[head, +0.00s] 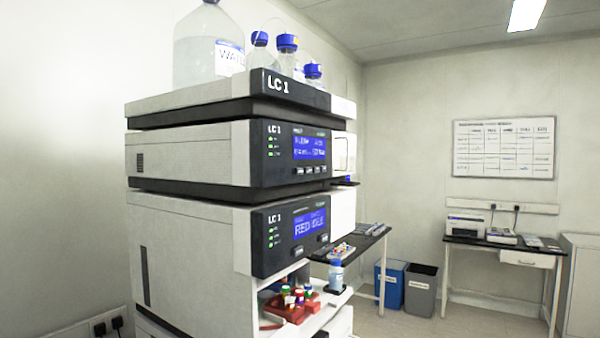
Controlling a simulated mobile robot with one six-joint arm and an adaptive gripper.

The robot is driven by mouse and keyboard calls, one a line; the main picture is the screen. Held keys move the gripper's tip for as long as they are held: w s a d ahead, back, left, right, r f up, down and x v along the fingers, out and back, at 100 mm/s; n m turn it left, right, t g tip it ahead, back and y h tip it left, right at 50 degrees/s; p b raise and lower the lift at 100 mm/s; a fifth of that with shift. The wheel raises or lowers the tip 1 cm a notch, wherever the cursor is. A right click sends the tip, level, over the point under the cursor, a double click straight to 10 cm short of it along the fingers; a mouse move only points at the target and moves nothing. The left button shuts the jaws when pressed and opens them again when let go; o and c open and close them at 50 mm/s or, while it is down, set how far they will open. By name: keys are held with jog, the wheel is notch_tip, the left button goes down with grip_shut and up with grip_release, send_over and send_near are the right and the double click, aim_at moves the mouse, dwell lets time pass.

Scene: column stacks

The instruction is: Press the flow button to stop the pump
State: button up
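A tall LC 1 stack stands left of centre. Its upper module has a dark front panel (283,150) with a lit blue display (309,147), green indicator lights and a row of small buttons (309,170) under the display. The button labels are too small to read, so I cannot tell which is the flow button. The lower module has a similar panel (272,250) with a blue display (310,222) that seems to start with "RED", and small buttons below it. My gripper is not in view.
A large water bottle (208,50) and several blue-capped bottles (287,55) stand on top of the stack. A red rack (290,308) with small vials sits on a shelf below. Blue (391,285) and grey (421,290) bins stand behind, with clear floor in front of the far bench.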

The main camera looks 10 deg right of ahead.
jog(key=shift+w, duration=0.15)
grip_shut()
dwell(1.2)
